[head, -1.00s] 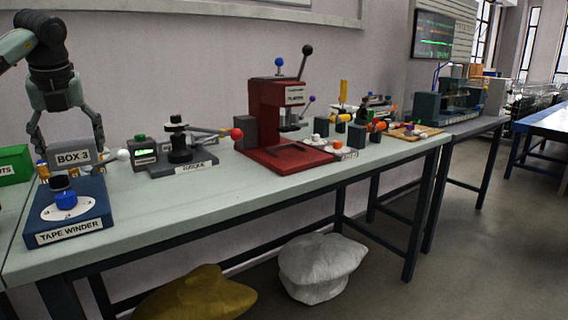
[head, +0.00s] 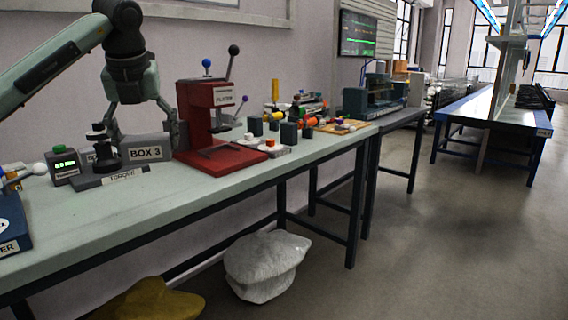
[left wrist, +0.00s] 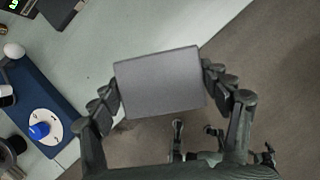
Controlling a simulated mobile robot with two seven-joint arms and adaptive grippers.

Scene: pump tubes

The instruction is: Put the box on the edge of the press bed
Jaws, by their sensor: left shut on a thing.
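BOX 3 (head: 148,151), a grey box with a white label, is held by my left gripper (head: 145,132), which points down with a finger at each end of it. In the left wrist view the grey box (left wrist: 160,84) sits between the fingers of the gripper (left wrist: 162,92). The red press (head: 205,112) stands on the bench just right of the box in the head view. Its flat red bed (head: 240,158) reaches toward the bench front and looks bare at the front edge. The box is left of the bed, apparently above the bench. My right gripper does not show.
The torque fixture (head: 112,172) stands left of the press, close to the box in the head view. The tape winder (left wrist: 45,110) shows at left in the left wrist view. Small parts (head: 290,130) crowd right of the press. The bench front (head: 150,200) is clear.

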